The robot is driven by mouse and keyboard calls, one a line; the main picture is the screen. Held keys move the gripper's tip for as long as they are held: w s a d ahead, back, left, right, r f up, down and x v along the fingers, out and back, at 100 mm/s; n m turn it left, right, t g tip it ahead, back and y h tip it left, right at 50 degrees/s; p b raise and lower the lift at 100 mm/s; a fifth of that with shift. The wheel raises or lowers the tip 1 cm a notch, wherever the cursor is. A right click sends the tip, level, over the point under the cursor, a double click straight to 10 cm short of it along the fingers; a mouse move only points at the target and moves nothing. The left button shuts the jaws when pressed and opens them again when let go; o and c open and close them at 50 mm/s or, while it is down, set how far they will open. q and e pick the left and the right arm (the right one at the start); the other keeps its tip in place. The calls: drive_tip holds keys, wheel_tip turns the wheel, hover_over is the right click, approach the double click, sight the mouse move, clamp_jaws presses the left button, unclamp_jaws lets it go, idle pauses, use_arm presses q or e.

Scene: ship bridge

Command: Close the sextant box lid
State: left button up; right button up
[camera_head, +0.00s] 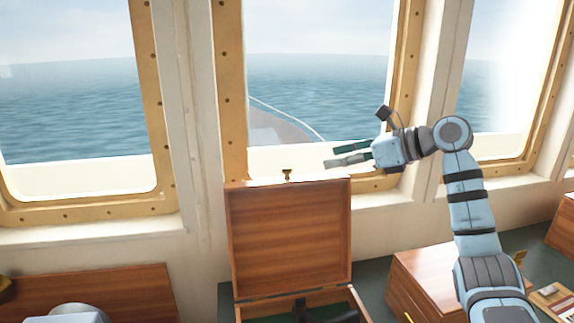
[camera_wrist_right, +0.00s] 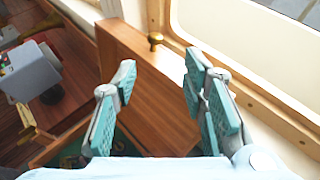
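The wooden sextant box stands open on the counter. Its lid (camera_head: 290,235) is raised about upright, with a small brass knob (camera_head: 287,174) on its top edge. The box base (camera_head: 300,296) shows at the bottom edge, with a dark object partly visible inside on a green lining. My right gripper (camera_head: 347,156) is above and beside the lid's top right corner. The right wrist view shows this gripper (camera_wrist_right: 163,82) open and empty, with the lid (camera_wrist_right: 150,90) behind and between its fingers and the knob (camera_wrist_right: 155,40) beyond. My left gripper does not show clearly in either view.
Framed windows (camera_head: 320,90) and a white sill stand close behind the lid. A wooden box (camera_head: 435,280) is to the right, under my right arm. Another wooden piece (camera_head: 100,290) is at lower left. Some green counter is bare between them.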

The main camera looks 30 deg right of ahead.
sight(290, 169)
drive_tip(key=x, duration=0.4)
drive_tip(key=p+x, duration=0.1)
drive_tip(key=x, duration=0.3)
drive_tip(key=a+p+x, duration=0.1)
drive_tip(key=x, duration=0.3)
drive_tip(key=shift+s+d+r, duration=0.1)
drive_tip(key=shift+s+r, duration=0.05)
drive_tip(key=shift+r, duration=0.1)
drive_tip(key=shift+w+f, duration=0.3)
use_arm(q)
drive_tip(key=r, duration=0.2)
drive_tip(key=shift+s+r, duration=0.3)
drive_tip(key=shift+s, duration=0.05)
use_arm(e)
drive_tip(key=shift+s, duration=0.1)
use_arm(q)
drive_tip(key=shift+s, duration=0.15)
use_arm(e)
drive_tip(key=shift+s+r, duration=0.1)
drive_tip(key=shift+s, duration=0.05)
drive_tip(key=shift+c, duration=0.4)
clamp_jaws()
